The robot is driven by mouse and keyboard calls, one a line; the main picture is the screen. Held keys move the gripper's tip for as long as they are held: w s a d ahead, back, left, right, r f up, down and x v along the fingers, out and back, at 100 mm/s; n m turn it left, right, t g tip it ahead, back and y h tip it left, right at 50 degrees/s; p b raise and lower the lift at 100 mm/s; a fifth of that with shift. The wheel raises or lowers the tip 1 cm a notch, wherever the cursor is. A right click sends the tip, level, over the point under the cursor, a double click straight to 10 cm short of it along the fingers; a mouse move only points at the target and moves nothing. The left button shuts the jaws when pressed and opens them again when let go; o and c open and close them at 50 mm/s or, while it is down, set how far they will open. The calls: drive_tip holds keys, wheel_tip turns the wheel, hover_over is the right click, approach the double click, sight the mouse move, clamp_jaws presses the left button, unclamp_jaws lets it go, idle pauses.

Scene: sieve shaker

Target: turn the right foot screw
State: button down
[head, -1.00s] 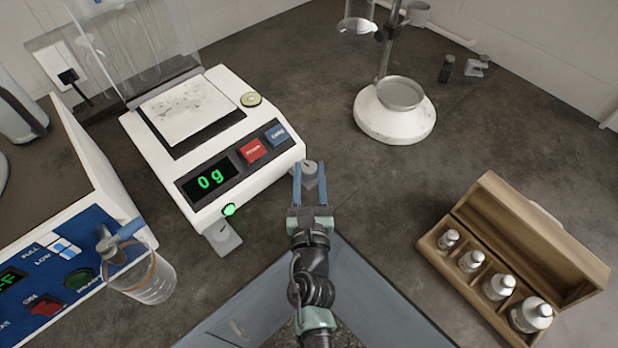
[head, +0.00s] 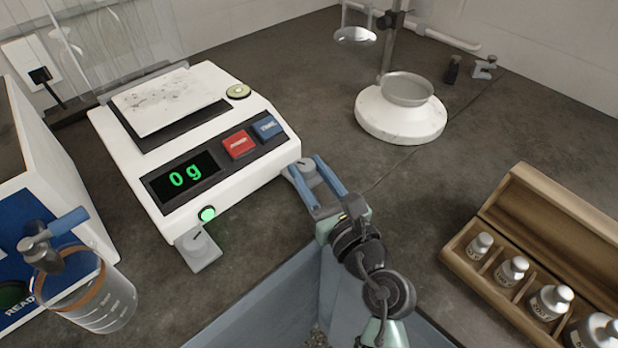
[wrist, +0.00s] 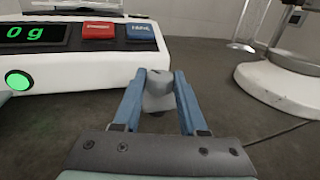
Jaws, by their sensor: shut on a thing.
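The white balance (head: 250,155) stands on the bench and its display reads 0 g. The right foot screw (head: 305,166), a small grey knob with a dark mark on top, sits at the balance's front right corner. My gripper (head: 302,164) has its blue fingers on either side of this knob and is shut on it. In the wrist view the knob (wrist: 158,84) is between the two fingertips (wrist: 159,75). The left foot screw (head: 198,245) is at the front left corner, apart from my gripper. A round bubble level (head: 238,91) is on the balance's top.
A blue-fronted device with a tap (head: 55,230) and a clear beaker (head: 105,300) are at the left. A wooden box of weights (head: 480,255) is at the right. A white round stand base (head: 400,125) is behind. Dark bench between is clear.

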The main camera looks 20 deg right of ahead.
drive_tip(key=shift+y, duration=0.3)
drive_tip(key=shift+c, duration=2.3)
unclamp_jaws()
drive_tip(key=s+d, duration=0.1)
drive_tip(key=s, duration=1.2)
